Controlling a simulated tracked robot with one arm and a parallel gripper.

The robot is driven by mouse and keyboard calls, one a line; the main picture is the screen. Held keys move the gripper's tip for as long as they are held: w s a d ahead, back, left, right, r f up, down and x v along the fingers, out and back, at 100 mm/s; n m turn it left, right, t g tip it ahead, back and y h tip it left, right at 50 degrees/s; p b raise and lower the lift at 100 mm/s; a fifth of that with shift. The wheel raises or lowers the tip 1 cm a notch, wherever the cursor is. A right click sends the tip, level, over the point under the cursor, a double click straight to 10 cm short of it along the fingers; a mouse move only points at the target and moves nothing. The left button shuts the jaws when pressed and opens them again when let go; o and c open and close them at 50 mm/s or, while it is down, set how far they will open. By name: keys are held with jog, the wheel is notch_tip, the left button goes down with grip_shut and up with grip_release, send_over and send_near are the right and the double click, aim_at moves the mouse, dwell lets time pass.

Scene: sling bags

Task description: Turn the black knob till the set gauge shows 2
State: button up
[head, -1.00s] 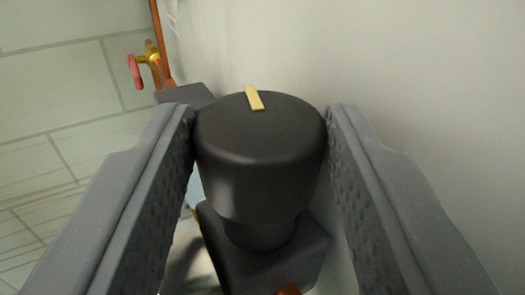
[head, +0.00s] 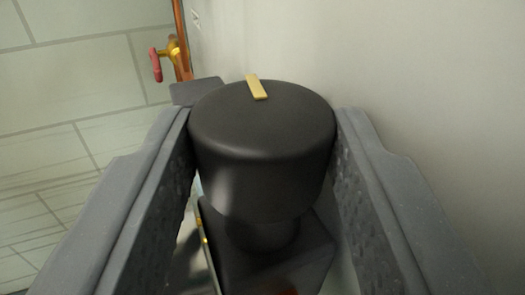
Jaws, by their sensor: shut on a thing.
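The black knob (head: 262,150) fills the middle of the head view. It is a round cap with a yellow marker bar (head: 257,87) on its top, near the far edge and tilted slightly left. It sits on a dark block-shaped body (head: 275,270). My gripper (head: 262,125) is shut on the knob, one finger on its left side and one on its right. The set gauge's reading cannot be made out; no dial face shows clearly.
A copper pipe with a red-handled brass valve (head: 157,65) stands at the upper left. A pale wall (head: 430,100) rises close on the right. Light tiles (head: 70,110) lie on the left. A dark flat piece (head: 197,91) shows just behind the knob.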

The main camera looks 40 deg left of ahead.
jog(key=shift+a+f, duration=0.1)
jog(key=shift+f, duration=0.1)
jog(key=o, duration=1)
jog(key=shift+r, duration=0.2)
jog(key=shift+d+r, duration=0.15)
jog(key=shift+d, duration=0.05)
